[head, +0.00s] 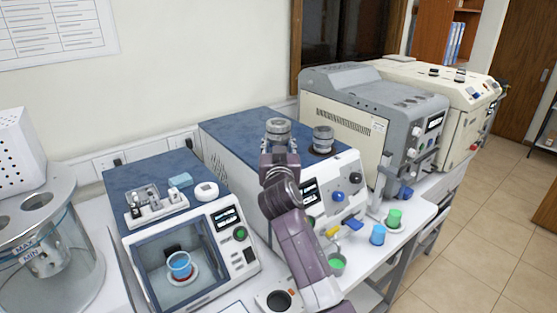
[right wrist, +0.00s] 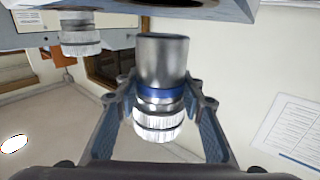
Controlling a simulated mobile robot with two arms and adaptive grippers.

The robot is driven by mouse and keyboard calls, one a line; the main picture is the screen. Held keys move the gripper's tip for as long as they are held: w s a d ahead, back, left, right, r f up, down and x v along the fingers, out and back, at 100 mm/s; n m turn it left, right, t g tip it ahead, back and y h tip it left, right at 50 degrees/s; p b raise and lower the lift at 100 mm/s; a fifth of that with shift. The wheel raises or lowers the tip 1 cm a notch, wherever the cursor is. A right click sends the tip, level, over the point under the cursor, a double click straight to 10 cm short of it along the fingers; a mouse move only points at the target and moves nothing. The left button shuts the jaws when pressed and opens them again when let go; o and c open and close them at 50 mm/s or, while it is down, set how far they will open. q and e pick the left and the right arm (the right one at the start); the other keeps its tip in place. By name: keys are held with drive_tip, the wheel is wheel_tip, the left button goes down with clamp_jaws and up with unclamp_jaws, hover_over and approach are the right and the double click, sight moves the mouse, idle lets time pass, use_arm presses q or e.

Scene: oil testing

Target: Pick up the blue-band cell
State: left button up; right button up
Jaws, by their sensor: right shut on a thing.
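The blue-band cell (right wrist: 162,70) is a grey metal cylinder with a blue ring and a knurled silver cap. It fills the space between the fingers of my right gripper (right wrist: 160,108) in the right wrist view, which looks upside down. Its whole plain body shows, clear of the machine top. In the head view the cell (head: 278,127) shows at the end of my right gripper (head: 279,150), over the blue-topped machine (head: 240,128). The blue ring is hard to see there. My left gripper is out of view.
A second metal cell (head: 322,138) stands in the same machine, just right of the held one; it also shows in the right wrist view (right wrist: 80,35). A grey machine (head: 375,90) stands to the right. A smaller blue-topped machine (head: 150,180) is at left, with small items on top.

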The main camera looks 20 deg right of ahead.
wheel_tip(320, 180, up, 13)
drive_tip(key=b, duration=0.3)
drive_tip(key=shift+r, duration=0.15)
